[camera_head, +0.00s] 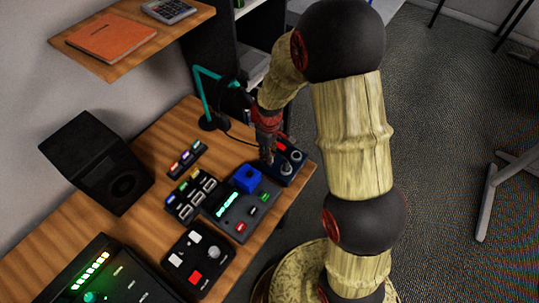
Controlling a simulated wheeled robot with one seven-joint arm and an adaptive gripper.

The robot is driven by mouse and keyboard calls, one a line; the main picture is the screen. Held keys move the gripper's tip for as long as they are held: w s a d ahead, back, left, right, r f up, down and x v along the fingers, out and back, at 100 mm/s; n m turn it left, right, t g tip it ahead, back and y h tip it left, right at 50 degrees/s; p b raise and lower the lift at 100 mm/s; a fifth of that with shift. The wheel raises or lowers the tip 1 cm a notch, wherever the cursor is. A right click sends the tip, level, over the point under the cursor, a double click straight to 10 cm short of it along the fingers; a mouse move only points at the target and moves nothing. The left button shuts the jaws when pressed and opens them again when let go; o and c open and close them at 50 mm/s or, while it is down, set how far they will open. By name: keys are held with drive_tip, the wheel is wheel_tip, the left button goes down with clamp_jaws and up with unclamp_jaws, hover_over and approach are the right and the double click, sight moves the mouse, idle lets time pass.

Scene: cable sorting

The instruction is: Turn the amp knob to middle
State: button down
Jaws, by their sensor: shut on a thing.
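A small dark-blue box (289,175) with knobs and a red part on top sits at the right end of the wooden desk; I take it to be the amp. A round silver-topped knob (296,156) stands on its right side, clear of the fingers. My gripper (267,158) comes down from above onto the box's left part. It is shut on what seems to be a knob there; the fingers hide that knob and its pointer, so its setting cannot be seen.
A grey device with a blue block (249,181) and green display stands just left of the box. Nearby are a switch panel (187,200), a button box (179,261), a speaker (93,165), a teal lamp (203,96) and a green-lit unit (113,271). A shelf (98,68) overhangs the back.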

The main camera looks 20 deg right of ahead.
drive_tip(key=shift+m, duration=0.4)
drive_tip(key=m+p, duration=0.2)
drive_tip(key=shift+r+m, duration=0.15)
drive_tip(key=shift+m, duration=0.25)
drive_tip(key=m+p, duration=0.3)
drive_tip(key=m, duration=0.2)
drive_tip(key=m+p, duration=0.1)
drive_tip(key=m, duration=0.4)
drive_tip(key=shift+p, duration=0.3)
drive_tip(key=m+p, duration=0.1)
drive_tip(key=m, duration=0.3)
drive_tip(key=c, duration=1.6)
unclamp_jaws()
